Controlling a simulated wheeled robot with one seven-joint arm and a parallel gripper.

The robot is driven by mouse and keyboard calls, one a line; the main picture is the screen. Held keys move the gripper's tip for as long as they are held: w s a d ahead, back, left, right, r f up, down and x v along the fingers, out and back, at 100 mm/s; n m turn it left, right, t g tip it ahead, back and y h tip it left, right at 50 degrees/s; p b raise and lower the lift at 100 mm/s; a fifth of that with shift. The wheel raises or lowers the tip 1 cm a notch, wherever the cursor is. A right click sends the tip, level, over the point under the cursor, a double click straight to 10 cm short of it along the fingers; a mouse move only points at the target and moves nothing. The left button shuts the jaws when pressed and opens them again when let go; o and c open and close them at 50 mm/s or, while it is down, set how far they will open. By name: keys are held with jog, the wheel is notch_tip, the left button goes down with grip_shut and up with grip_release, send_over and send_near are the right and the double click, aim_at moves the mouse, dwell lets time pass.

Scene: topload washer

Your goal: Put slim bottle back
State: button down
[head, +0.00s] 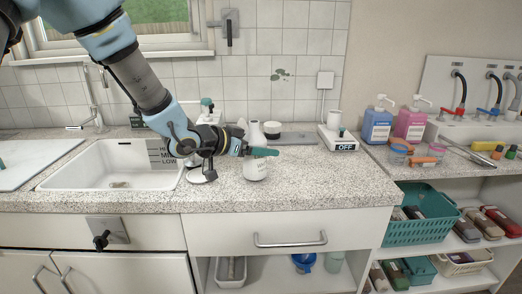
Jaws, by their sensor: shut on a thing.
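The finger hides the bottle's upper part. The bottle looks upright, over the counter near its front edge; I cannot tell whether its base touches the counter. A second white container (257,134) stands behind the gripper, next to a small dark-topped one (272,130).
The speckled counter (330,185) is clear to the right. The sink (110,176) is at left. Blue (377,126) and pink (411,124) pump bottles stand right.

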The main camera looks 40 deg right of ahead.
jog(key=shift+f, duration=0.2)
jog(key=shift+f, duration=0.15)
grip_release()
